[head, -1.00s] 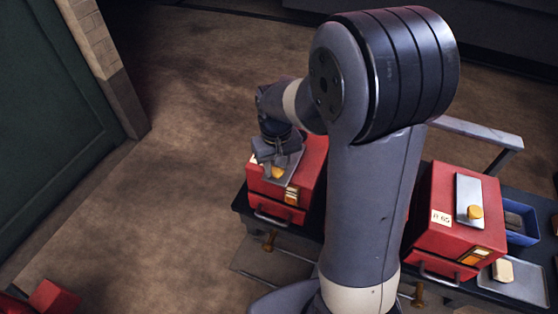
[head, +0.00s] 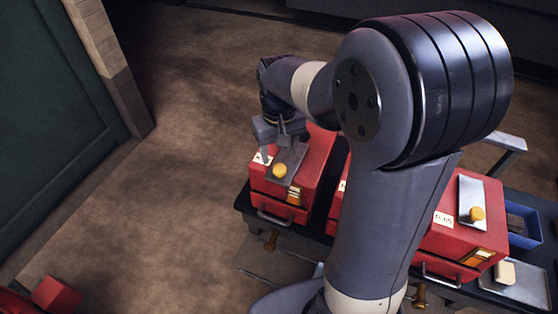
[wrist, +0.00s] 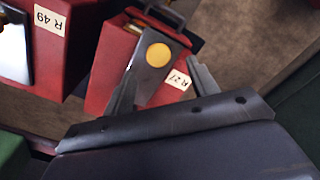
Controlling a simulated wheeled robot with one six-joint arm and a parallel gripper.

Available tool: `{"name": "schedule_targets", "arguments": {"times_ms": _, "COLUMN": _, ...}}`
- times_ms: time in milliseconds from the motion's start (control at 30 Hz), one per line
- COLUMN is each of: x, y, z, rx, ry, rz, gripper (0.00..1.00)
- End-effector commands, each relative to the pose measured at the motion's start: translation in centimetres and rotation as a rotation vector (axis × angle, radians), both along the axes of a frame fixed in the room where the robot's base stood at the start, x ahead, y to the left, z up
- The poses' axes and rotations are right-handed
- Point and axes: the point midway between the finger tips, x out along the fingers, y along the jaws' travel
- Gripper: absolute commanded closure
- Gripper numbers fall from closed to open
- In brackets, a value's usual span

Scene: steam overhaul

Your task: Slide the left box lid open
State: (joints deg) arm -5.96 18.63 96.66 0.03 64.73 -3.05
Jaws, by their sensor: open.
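The left box (head: 314,167) is red, with a grey metal lid plate and a round yellow knob (head: 279,171) on top. The lid (wrist: 150,82) and its knob also show in the wrist view, beside a white "R 27" label (wrist: 178,79). The knob sits near the box's front edge, above the handle. My gripper (head: 284,148) is over the box top, behind the knob. In the wrist view my gripper (wrist: 161,70) is open, one finger on each side of the lid, with the knob just beyond the fingertips. I cannot tell whether the fingers touch the lid.
A middle red box (wrist: 75,60), labelled "R 49", stands close beside the left one, partly behind my arm in the head view. The right red box (head: 478,195) has a similar lid. A blue bin (head: 522,224) stands past it. Open floor lies left.

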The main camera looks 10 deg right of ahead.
Motion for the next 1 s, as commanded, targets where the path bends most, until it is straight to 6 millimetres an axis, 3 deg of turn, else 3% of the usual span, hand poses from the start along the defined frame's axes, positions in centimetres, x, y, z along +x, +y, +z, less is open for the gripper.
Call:
{"name": "schedule_targets", "arguments": {"times_ms": 200, "x": 0.0, "y": 0.0, "z": 3.7, "rx": 0.000, "ry": -0.002, "rz": 0.000, "gripper": 0.44}}
{"name": "schedule_targets", "arguments": {"times_ms": 400, "x": 0.0, "y": 0.1, "z": 4.8, "rx": 0.000, "ry": 0.001, "rz": 0.000, "gripper": 0.44}}
{"name": "schedule_targets", "arguments": {"times_ms": 767, "x": 0.0, "y": 0.0, "z": 4.5, "rx": 0.000, "ry": 0.002, "rz": 0.000, "gripper": 0.44}}
{"name": "schedule_targets", "arguments": {"times_ms": 1000, "x": -0.1, "y": 0.0, "z": 1.4, "rx": -0.001, "ry": 0.006, "rz": 0.000, "gripper": 0.44}}
